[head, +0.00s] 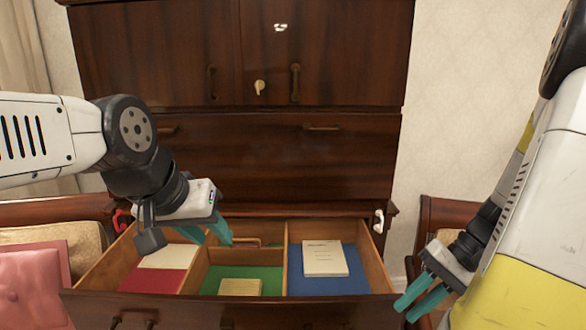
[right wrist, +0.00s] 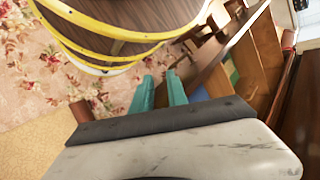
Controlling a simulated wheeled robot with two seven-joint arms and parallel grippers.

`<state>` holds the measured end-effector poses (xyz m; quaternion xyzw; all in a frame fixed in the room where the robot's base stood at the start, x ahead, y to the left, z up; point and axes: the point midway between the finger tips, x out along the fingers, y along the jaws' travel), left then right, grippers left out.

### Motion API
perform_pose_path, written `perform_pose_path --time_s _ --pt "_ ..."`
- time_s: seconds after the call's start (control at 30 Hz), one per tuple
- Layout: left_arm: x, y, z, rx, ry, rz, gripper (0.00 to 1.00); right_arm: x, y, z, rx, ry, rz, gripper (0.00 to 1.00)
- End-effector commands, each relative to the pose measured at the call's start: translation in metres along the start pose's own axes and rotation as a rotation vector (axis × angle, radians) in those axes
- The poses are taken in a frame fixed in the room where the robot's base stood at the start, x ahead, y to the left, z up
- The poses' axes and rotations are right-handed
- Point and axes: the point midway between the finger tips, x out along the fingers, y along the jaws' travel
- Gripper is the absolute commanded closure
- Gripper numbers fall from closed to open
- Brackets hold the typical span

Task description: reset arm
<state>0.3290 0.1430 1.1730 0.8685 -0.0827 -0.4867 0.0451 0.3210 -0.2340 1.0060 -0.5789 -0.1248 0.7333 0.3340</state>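My left gripper (head: 207,234) comes in from the left, over the open drawer, with its teal fingers pointing down above the left and middle compartments. Its fingers are apart and I see nothing held between them. My right gripper (head: 421,298) is at the lower right, just outside the drawer's right end, fingers pointing down and left. In the right wrist view its two teal fingers (right wrist: 160,92) are apart with nothing between them.
A dark wooden cabinet (head: 262,158) stands behind the open drawer (head: 200,309). The drawer holds a pale booklet (head: 167,256), a yellowish pad (head: 240,287) and a cream book (head: 324,258). A cushioned seat (head: 28,288) is at left. Floral carpet (right wrist: 40,60) shows below.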

Motion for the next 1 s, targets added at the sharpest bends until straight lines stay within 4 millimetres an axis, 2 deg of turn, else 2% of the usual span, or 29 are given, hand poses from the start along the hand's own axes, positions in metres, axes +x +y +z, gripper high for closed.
perform_pose_path --time_s 0.03,0.2,0.5,0.7,1.0 --pt "0.000 0.000 0.000 0.000 0.000 0.000 0.64 -0.007 -0.018 0.003 -0.058 0.038 0.076 0.81" --pt "0.000 0.000 0.000 0.000 0.000 0.000 0.64 -0.025 -0.064 0.013 -0.208 0.193 0.273 0.81" --pt "0.000 0.000 0.000 0.000 0.000 0.000 0.64 -0.058 -0.141 0.045 -0.465 0.551 0.409 0.81" --pt "0.000 0.000 0.000 0.000 0.000 0.000 0.64 -0.069 -0.164 0.060 -0.543 0.679 0.399 0.81" --pt "0.000 0.000 0.000 0.000 0.000 0.000 0.64 -0.070 -0.166 0.061 -0.550 0.695 0.396 0.81"
